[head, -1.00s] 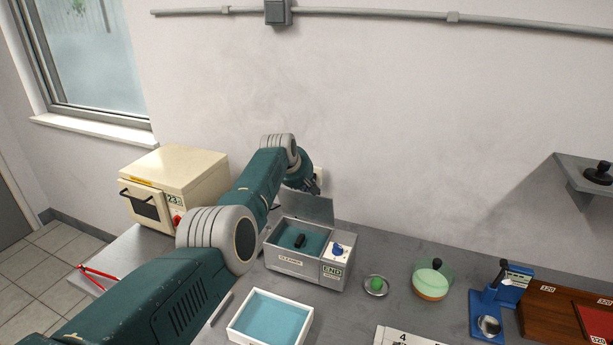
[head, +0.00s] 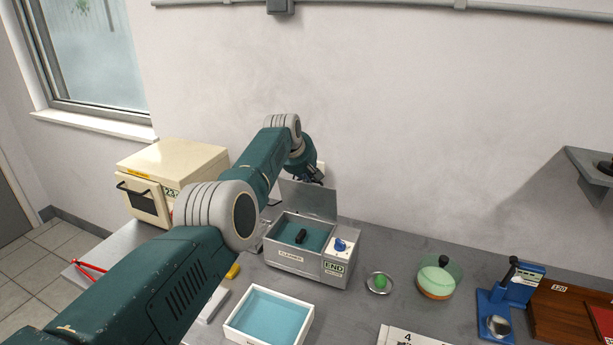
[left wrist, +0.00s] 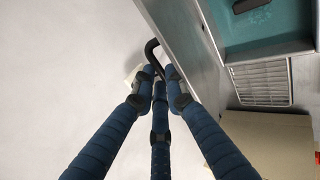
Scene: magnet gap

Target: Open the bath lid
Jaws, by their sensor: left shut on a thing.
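The bath (head: 292,261) is a grey box labelled CLEANER, with teal inside and a small dark piece (head: 301,236) in it. Its grey lid (head: 311,199) stands raised at the back edge, so the bath is uncovered. My left gripper (head: 314,177) is behind the lid's upper edge, its fingers partly hidden in the head view. In the left wrist view, the left fingers (left wrist: 160,88) are closed around a dark bent handle (left wrist: 152,50) beside the lid's grey panel (left wrist: 187,42). The teal bath interior (left wrist: 262,25) shows there too. My right gripper is not in view.
A white tray (head: 232,328) with blue liquid sits in front of the bath. A cream oven (head: 180,160) stands at the left. A small dish (head: 379,290), a green-and-orange pot (head: 437,277) and a blue press (head: 505,290) stand to the right. The wall is close behind.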

